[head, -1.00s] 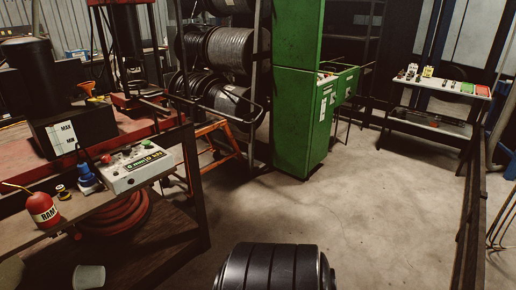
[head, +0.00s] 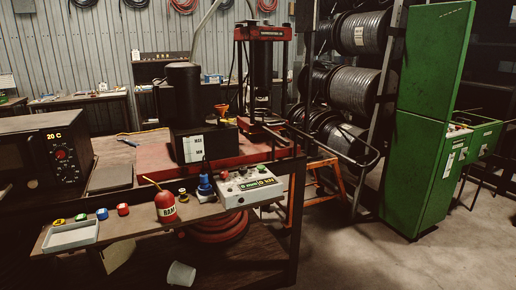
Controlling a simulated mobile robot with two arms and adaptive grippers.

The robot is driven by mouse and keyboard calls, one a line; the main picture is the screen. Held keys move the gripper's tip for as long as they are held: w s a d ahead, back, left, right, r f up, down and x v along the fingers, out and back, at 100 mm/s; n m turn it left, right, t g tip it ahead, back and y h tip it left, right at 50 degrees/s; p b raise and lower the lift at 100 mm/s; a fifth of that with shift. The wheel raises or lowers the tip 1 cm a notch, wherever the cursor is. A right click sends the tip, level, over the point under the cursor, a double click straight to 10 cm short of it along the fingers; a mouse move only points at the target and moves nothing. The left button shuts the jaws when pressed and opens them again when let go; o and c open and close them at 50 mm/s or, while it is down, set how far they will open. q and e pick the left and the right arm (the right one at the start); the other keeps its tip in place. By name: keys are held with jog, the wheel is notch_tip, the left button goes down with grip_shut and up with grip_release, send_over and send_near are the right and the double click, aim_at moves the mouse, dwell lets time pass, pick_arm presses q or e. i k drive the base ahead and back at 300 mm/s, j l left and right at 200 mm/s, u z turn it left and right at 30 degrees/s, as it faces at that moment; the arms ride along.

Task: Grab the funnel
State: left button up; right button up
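A small orange funnel (head: 222,109) stands on the workbench in the head view, at the black tank unit with the white MAX/MIN label (head: 194,148). It looks upright, with its wide end up. Its lower end is too small to make out clearly. Neither of my grippers shows in the head view.
On the bench's front shelf are a red oil can (head: 166,207), a blue-capped bottle (head: 205,186), a control box (head: 248,187), a white tray (head: 70,236) and several small coloured caps. A red press (head: 264,80) stands behind. Open floor (head: 350,255) lies right of the bench.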

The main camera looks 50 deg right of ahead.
aim_at(220, 109)
jog(key=k+j+z, duration=0.15)
jog(key=z, duration=1.35)
jog(key=i+l+u, duration=0.15)
jog(key=u, duration=0.6)
jog(key=i+l+u, duration=0.25)
jog(key=l, duration=0.35)
jog(key=i+l+u, duration=0.2)
jog(key=l, duration=0.4)
jog(key=l+u, duration=0.25)
jog(key=l, duration=0.35)
jog(key=l+u, duration=0.25)
jog(key=l, duration=0.4)
